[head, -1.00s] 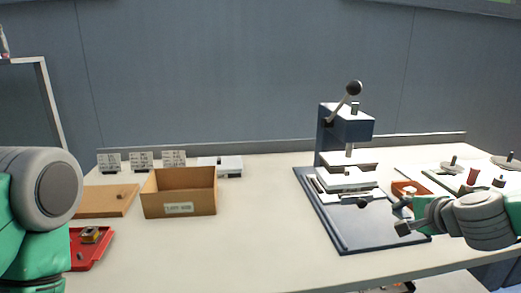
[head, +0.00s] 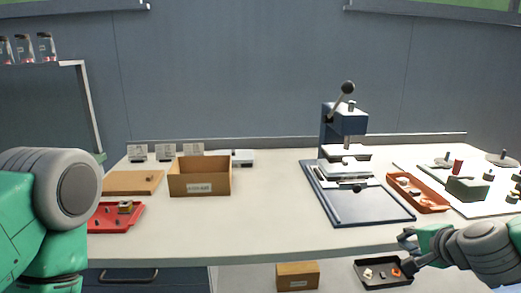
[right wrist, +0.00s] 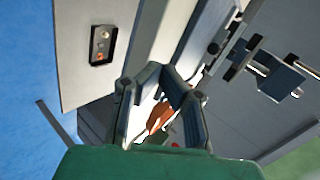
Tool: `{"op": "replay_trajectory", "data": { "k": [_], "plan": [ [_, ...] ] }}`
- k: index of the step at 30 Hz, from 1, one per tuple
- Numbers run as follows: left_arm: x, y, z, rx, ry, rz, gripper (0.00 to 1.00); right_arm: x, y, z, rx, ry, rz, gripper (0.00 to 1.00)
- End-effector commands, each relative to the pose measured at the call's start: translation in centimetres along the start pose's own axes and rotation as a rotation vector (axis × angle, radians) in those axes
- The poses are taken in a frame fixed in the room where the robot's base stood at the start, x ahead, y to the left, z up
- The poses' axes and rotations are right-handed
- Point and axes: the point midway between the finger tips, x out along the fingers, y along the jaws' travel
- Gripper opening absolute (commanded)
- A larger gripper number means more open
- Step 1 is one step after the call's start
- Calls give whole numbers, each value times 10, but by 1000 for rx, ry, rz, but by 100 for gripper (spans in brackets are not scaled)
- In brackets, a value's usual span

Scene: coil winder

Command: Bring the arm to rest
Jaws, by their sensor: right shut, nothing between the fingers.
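My right arm comes in at the lower right of the head view. Its gripper (head: 408,248) is at the table's front edge, just below and in front of the press's dark base plate, and holds nothing. In the right wrist view its dark fingers (right wrist: 165,78) show near the middle, with the tips close together. At the left of the head view only a green and grey part of my left arm shows; its gripper is out of view.
The lever press (head: 345,120) stands on the table (head: 270,215), left of an orange-red tray (head: 420,197). A cardboard box (head: 200,177) and red tray (head: 118,217) are at left. A black tray (head: 383,273) and brown box (head: 297,275) sit below. The table's middle front is clear.

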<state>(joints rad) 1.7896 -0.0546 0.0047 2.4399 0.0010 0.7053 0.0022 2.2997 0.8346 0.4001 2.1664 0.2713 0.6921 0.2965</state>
Motion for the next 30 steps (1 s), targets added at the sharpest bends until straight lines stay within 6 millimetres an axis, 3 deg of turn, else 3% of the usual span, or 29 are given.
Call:
{"op": "replay_trajectory", "data": {
  "k": [8, 11, 14, 18, 21, 25, 30],
  "plan": [
    [0, 0, 1, 0, -1, 0, 40, 6, 76, 49, -242, -79, 145, 0],
    [0, 0, 1, 0, -1, 0, 40, 4, 116, 70, -363, -127, 217, 0],
    [0, 0, 1, 0, -1, 0, 40, -6, 171, 95, -530, -204, 313, 0],
    [0, 0, 1, 0, -1, 0, 40, -42, 266, 126, -823, -367, 471, 0],
    [0, 0, 1, 0, -1, 0, 40, -74, 321, 138, -1014, -493, 562, 0],
    [0, 0, 1, 0, -1, 0, 40, -109, 366, 142, -1186, -622, 635, 0],
    [0, 0, 1, 0, -1, 0, 40, -130, 387, 142, -1280, -697, 671, 0]
  ]
}}
